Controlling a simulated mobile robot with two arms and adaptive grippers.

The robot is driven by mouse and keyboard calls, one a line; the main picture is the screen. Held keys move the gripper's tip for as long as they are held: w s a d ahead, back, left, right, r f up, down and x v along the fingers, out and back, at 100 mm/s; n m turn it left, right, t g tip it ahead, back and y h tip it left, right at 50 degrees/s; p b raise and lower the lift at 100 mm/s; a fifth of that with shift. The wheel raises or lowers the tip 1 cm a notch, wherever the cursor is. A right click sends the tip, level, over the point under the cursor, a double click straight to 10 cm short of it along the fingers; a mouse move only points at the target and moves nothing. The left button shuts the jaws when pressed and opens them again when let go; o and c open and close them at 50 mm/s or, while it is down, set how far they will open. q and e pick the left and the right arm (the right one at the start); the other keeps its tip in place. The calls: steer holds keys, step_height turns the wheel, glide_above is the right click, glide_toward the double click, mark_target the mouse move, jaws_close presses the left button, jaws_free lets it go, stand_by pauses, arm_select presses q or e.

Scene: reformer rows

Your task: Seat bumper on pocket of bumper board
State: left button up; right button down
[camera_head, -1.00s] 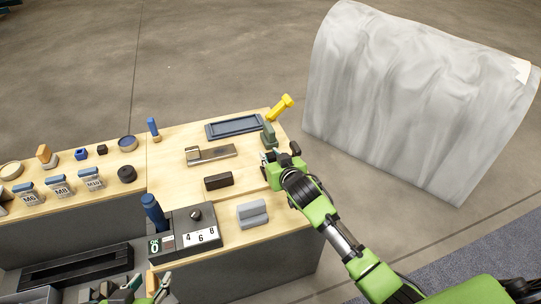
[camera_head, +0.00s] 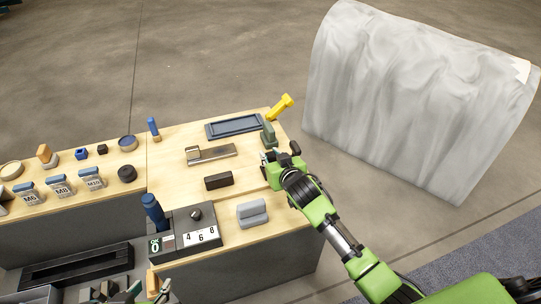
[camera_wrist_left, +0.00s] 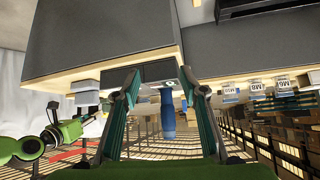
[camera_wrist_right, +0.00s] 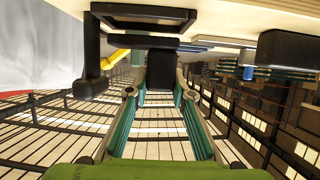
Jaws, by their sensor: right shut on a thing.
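My right gripper (camera_head: 267,160) is at the right edge of the bench. In the right wrist view its fingers (camera_wrist_right: 158,90) are closed on a dark block (camera_wrist_right: 158,72), which I take to be the bumper. The arm mostly hides this block in the head view. A metal plate with a raised pale end (camera_head: 210,153) lies left of the gripper. I cannot tell which piece is the bumper board, and no pocket shows clearly. My left gripper (camera_head: 130,291) is low at the bench's front; its fingers (camera_wrist_left: 163,90) are apart and empty in the left wrist view.
A black block (camera_head: 218,181), a grey stepped block (camera_head: 252,212) and a blue tray (camera_head: 235,126) lie on the bench. A grey-green stand (camera_head: 268,134) and a yellow handle (camera_head: 282,106) are by the right edge. A counter box (camera_head: 185,232) stands in front.

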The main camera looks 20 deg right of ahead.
arm_select(q)
steer(key=shift+s+a+f+g+y+p, duration=0.1)
steer(key=shift+s+a+f+g, duration=0.15)
steer(key=shift+s, duration=0.3)
steer(key=shift+s+a+f+g+y+p, duration=0.1)
steer(key=shift+s+a+f+g+p, duration=0.05)
steer(key=shift+s+f+g, duration=0.3)
steer(key=shift+s+a+f+g+y+p, duration=0.1)
steer(key=shift+s+a+f, duration=0.1)
steer(key=shift+s, duration=0.4)
stand_by(0.6)
steer(key=shift+g, duration=0.9)
steer(key=shift+s+a+f+p, duration=0.15)
steer(key=shift+s+f, duration=0.1)
steer(key=shift+s, duration=0.35)
steer(key=shift+s+a+f+p, duration=0.1)
steer(key=shift+s+a+f, duration=0.15)
steer(key=shift+s, duration=0.35)
steer(key=shift+s+a+f+p, duration=0.1)
steer(key=shift+s+f, duration=0.15)
steer(key=shift+s, duration=0.35)
steer(key=shift+s, duration=0.1)
